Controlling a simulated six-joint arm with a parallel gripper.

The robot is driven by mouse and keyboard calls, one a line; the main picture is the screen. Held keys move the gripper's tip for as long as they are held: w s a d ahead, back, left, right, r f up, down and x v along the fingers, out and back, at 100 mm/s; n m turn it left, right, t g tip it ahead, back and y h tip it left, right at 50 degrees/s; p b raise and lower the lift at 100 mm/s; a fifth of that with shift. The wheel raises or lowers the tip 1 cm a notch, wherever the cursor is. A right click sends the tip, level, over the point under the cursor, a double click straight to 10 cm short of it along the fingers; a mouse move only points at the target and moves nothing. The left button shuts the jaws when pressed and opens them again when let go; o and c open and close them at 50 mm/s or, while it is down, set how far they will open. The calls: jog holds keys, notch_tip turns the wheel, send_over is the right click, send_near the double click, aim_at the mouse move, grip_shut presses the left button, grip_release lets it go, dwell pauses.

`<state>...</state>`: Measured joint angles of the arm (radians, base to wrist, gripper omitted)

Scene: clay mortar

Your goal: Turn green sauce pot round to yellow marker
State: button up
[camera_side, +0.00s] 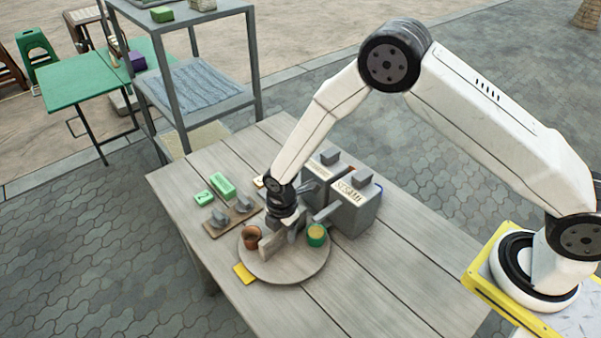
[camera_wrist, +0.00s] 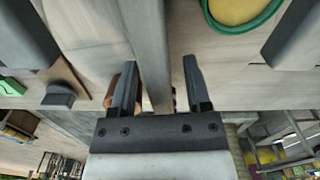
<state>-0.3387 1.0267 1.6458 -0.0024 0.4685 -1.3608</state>
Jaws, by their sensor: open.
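A green sauce pot (camera_side: 316,235) with yellow contents stands on the right part of a round wooden turntable (camera_side: 290,270). Its rim shows at the top of the wrist view (camera_wrist: 207,17). A brown pot (camera_side: 251,238) stands on the left part. An upright wooden divider (camera_side: 268,246) runs between the pots. My gripper (camera_side: 285,233) is low over the turntable and open. In the wrist view my fingers (camera_wrist: 160,64) are on either side of the divider (camera_wrist: 147,40), the left one closer to it. The yellow marker (camera_side: 243,273) lies at the turntable's left front edge.
Grey boxes, one lettered SESAME (camera_side: 355,205), stand close behind the turntable on the right. A brown board (camera_side: 232,218) with grey pieces and green blocks (camera_side: 222,186) lie behind left. The table's front right is clear.

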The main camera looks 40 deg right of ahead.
jog(key=shift+f, duration=0.35)
grip_shut()
dwell(1.3)
